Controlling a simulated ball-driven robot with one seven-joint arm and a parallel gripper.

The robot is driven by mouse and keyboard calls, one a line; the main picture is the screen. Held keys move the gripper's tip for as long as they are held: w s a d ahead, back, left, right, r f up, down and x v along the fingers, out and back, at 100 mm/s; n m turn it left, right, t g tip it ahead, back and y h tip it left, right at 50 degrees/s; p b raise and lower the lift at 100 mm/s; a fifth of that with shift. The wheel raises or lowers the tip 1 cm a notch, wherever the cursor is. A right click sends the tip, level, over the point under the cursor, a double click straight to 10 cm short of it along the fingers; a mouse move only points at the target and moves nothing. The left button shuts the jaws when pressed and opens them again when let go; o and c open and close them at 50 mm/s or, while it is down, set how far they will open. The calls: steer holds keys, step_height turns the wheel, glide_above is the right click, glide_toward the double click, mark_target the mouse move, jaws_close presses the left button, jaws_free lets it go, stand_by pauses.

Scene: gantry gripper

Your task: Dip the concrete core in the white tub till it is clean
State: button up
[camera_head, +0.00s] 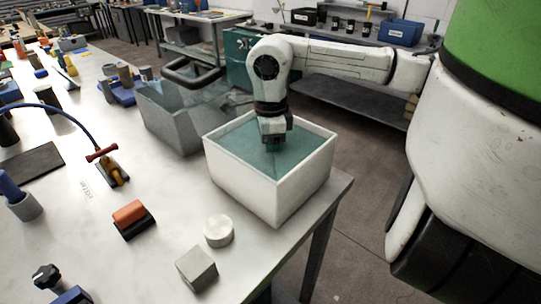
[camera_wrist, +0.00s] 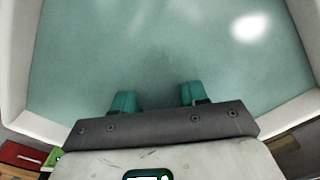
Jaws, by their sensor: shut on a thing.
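The white tub (camera_head: 240,185) stands at the right edge of the bench, filled with cloudy green-teal water. My gripper (camera_head: 275,142) points down into the middle of it, fingers dipped into the water. In the wrist view the tub's white wall (camera_wrist: 14,60) frames the water, and the two teal fingers of my gripper (camera_wrist: 157,98) sit a little apart. The fingers are shut on the concrete core, which is under the murky water; only a faint dark patch shows between and beyond the fingertips. How clean the core is cannot be seen.
A grey tub (camera_head: 172,122) stands just behind and left of the white one. A grey concrete cube (camera_head: 197,268), a pale disc (camera_head: 219,231) and an orange-topped block (camera_head: 130,213) lie in front. A red-handled tool (camera_head: 102,153) with a blue hose lies at left.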

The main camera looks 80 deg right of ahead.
steer(key=shift+r, duration=0.35)
steer(key=shift+f+b, duration=0.45)
steer(key=shift+b, duration=0.35)
steer(key=shift+r, duration=0.45)
steer(key=shift+r, duration=0.15)
step_height(320, 180, up, 14)
steer(key=p, duration=0.6)
stand_by(0.8)
